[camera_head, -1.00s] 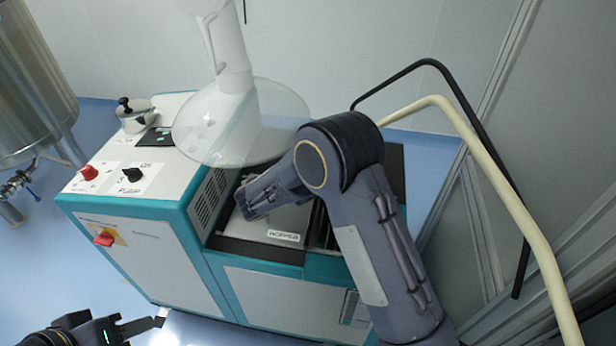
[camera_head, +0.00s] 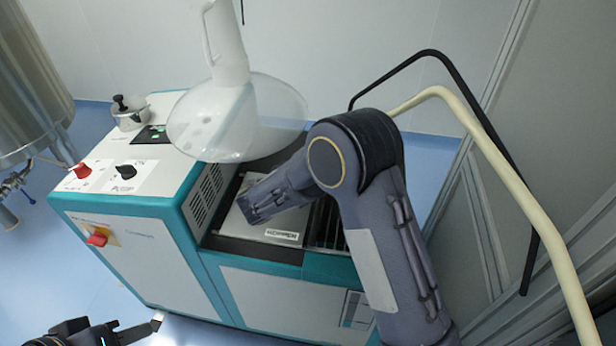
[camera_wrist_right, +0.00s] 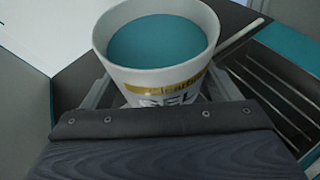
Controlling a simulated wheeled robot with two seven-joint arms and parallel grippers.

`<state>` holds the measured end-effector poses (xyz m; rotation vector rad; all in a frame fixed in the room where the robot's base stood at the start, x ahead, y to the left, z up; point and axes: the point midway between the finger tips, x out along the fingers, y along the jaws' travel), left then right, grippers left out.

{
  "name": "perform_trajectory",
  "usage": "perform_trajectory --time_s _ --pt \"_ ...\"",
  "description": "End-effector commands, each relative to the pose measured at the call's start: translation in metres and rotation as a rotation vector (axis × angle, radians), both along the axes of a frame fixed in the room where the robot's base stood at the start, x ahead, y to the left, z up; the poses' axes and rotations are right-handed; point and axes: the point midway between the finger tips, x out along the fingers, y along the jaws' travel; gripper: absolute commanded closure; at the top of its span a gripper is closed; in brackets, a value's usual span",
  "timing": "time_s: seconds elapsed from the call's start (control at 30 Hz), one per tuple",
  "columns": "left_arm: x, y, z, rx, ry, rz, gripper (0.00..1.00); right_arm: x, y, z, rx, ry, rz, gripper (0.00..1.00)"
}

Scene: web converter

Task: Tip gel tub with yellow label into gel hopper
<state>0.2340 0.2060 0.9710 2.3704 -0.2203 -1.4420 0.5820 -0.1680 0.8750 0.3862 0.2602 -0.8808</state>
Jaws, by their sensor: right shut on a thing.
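A white tub (camera_wrist_right: 155,82) full of teal gel, with a yellow-and-white label, shows in the right wrist view. My right gripper (camera_wrist_right: 160,98) is shut on it, a finger at each side. The tub's open top faces up in that picture. In the head view my right arm reaches over the machine; its far end is at a grey panel, and I cannot make out the tub there. That panel (camera_head: 262,222) bears a tag that seems to read HOPPER. My left gripper (camera_head: 150,325) is at the bottom left edge, partly cut off, away from the machine; its opening is unclear.
The white and teal machine (camera_head: 140,250) has switches on its top and front. A translucent white vessel with a wide clear disc (camera_head: 225,120) hangs over it, close to my right arm. A cream rail (camera_head: 500,165) and a black rail (camera_head: 480,120) stand at the right. A steel tank (camera_head: 30,90) is at the left.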

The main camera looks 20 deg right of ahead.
Motion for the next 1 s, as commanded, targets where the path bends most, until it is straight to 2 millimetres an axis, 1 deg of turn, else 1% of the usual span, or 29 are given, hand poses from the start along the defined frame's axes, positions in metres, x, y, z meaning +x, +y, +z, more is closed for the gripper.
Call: perform_trajectory --time_s 1.0 --pt "0.0 0.0 -0.032 0.0 0.0 0.0 0.64 -0.005 -0.004 -0.006 0.078 -0.111 0.0 0.53"
